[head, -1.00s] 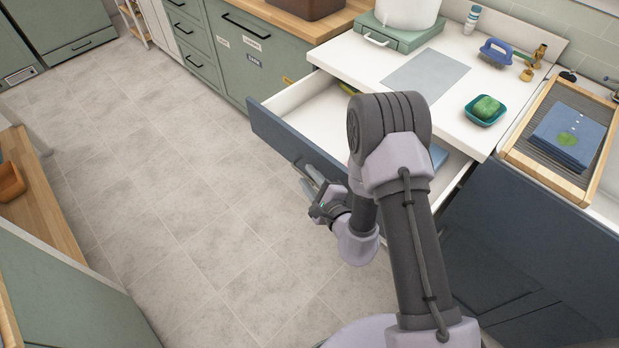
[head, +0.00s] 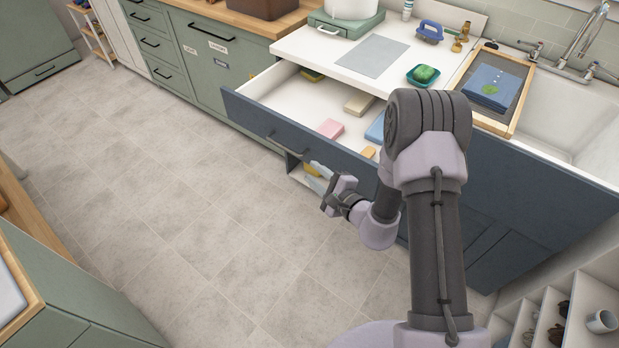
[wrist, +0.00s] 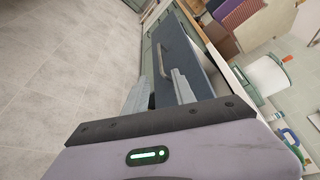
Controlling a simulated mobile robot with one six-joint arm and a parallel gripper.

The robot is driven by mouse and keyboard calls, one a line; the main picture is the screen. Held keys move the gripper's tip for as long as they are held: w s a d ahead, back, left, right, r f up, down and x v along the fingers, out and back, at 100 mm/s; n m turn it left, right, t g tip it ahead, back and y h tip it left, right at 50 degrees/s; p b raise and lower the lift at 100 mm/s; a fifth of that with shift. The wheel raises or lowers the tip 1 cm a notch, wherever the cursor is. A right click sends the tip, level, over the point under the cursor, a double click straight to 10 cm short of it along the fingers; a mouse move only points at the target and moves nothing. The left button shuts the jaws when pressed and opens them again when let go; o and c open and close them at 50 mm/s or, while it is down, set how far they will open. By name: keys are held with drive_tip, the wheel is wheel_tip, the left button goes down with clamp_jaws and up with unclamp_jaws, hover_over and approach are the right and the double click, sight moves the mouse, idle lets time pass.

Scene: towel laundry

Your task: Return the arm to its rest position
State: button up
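My gripper (head: 322,180) is in front of the pulled-out blue drawer, above the tiled floor, with my arm folded over to the right. In the wrist view its two grey fingers (wrist: 160,92) stand apart with nothing held between them. The drawer front (head: 245,112) and its dark bar handle (head: 287,143) are beyond the fingers. The handle also shows in the wrist view (wrist: 163,58), apart from the fingers as far as I can tell.
The open drawer holds a pink block (head: 330,128), a beige block (head: 358,104) and other small items. The floor (head: 180,215) at left is clear.

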drive_tip(key=shift+w, duration=0.25)
drive_tip(key=s+a+r+n+g+y, duration=0.25)
drive_tip(key=a+r+y, duration=0.2)
drive_tip(key=r, duration=0.55)
drive_tip(key=s+a+r+n+g, duration=0.4)
drive_tip(key=s+r+n+g, duration=0.3)
drive_tip(key=s+r, duration=0.5)
drive_tip(key=s+d+r+n+g+h, duration=0.1)
drive_tip(key=s+d+n+h, duration=0.15)
drive_tip(key=s, duration=0.35)
drive_tip(key=s+d+r+n+h, duration=0.1)
drive_tip(key=s+d+h, duration=0.2)
drive_tip(key=s, duration=0.2)
drive_tip(key=s+d+r+t+h, duration=0.1)
drive_tip(key=s+d+t+h, duration=0.1)
drive_tip(key=d, duration=0.4)
drive_tip(key=s+d+r+t+h, duration=0.1)
drive_tip(key=s+d+t+h, duration=0.1)
drive_tip(key=d+h, duration=0.2)
drive_tip(key=d, duration=0.2)
drive_tip(key=shift+s+d+r, duration=0.25)
drive_tip(key=shift+d+r, duration=0.15)
